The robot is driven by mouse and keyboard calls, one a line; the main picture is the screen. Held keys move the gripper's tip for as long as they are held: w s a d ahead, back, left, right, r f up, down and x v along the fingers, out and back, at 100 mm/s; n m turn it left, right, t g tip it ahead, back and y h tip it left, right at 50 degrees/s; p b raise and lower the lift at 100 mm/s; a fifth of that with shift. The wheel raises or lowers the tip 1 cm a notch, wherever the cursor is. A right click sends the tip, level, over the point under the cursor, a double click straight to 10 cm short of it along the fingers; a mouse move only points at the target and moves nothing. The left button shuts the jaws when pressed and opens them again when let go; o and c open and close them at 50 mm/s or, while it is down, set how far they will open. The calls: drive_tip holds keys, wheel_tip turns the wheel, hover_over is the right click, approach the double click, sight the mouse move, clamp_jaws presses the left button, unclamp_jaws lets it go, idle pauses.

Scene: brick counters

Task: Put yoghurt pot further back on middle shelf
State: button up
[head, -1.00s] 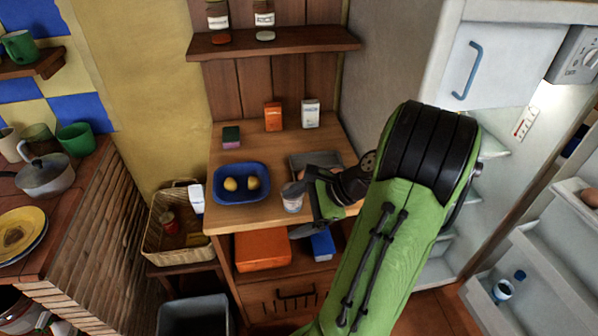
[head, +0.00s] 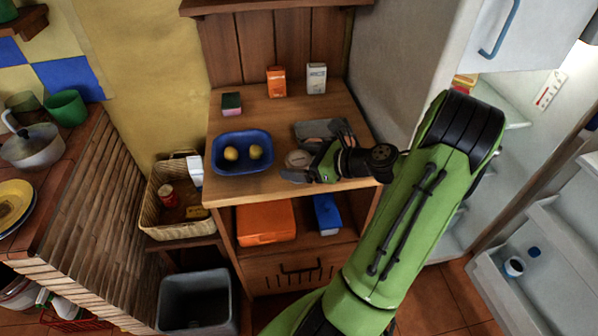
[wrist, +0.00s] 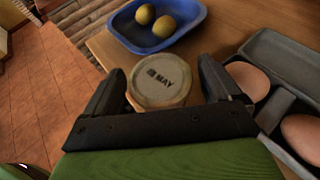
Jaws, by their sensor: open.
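The yoghurt pot (head: 297,158) stands on the wooden counter (head: 330,185), just right of a blue tray. In the wrist view the pot (wrist: 160,88) shows its pale round lid, with dark lettering that reads "MAY". My gripper (head: 316,151) is at the pot from the right in the head view. In the wrist view the gripper (wrist: 160,66) is open, one finger on each side of the pot, with a gap at the left. The pot's lower side is mostly hidden. Open fridge shelves (head: 490,115) show at the right, partly behind my arm.
The blue tray (head: 225,168) holds two yellow fruits. A grey egg box (wrist: 285,55) with eggs is close beside my gripper. An orange carton (head: 276,81), a white carton (head: 316,78) and a sponge (head: 231,103) stand behind. The open fridge door (head: 545,250) is at the right.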

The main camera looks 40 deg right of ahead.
sight(292, 156)
drive_tip(key=shift+x, duration=1.25)
drive_tip(key=shift+s, duration=0.1)
drive_tip(key=c, duration=1.1)
wheel_tip(292, 156, up, 18)
drive_tip(key=p, duration=0.8)
drive_tip(key=shift+c, duration=0.2)
